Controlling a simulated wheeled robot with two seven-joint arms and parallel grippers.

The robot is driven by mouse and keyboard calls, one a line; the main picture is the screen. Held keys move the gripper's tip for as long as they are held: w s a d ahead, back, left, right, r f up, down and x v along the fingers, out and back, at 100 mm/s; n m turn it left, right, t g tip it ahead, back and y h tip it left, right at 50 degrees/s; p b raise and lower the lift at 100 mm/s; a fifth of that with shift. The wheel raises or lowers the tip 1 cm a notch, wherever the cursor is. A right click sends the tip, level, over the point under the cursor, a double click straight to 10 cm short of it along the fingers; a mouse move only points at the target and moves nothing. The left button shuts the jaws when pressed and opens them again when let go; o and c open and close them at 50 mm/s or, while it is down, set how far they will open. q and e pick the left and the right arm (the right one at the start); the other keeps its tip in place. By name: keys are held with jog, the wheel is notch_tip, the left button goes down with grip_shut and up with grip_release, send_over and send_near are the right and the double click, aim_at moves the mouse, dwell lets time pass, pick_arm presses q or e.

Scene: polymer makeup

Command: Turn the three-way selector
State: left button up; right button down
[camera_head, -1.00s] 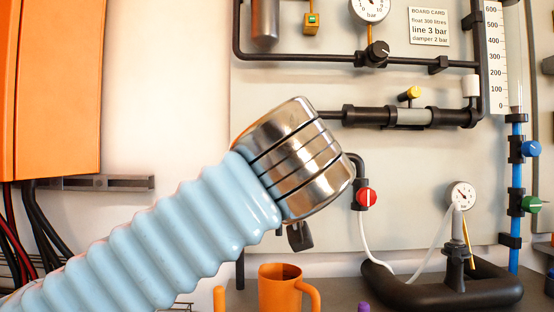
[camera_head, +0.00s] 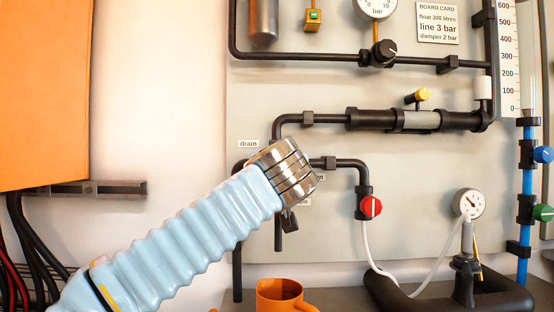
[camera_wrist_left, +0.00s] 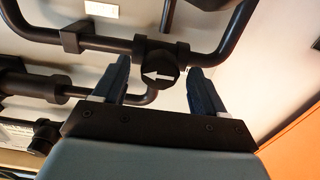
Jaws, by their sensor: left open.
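The three-way selector (camera_wrist_left: 160,74) is a round black knob with a white arrow, set in a junction of black pipes. It shows in the left wrist view, and its arrow points to the left there. My left gripper (camera_wrist_left: 158,64) is open, with one dark finger on each side of the knob. I cannot tell whether either finger touches it. In the head view my silver wrist and pale blue sleeve cover the selector and most of the gripper. A "drain" label (camera_head: 248,143) shows just above my wrist. My right gripper is not in view.
Black pipes run across the pale board around my wrist. A red valve (camera_head: 371,207) is to the right, and a yellow-handled valve (camera_head: 422,95) is above it. An orange mug (camera_head: 280,296) stands below. An orange cabinet (camera_head: 45,90) hangs at the left.

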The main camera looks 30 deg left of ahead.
pick_arm(q)
jog(key=shift+w+a, duration=0.25)
jog(key=shift+w, duration=0.1)
jog(key=c, duration=1)
jog(key=shift+c, duration=0.2)
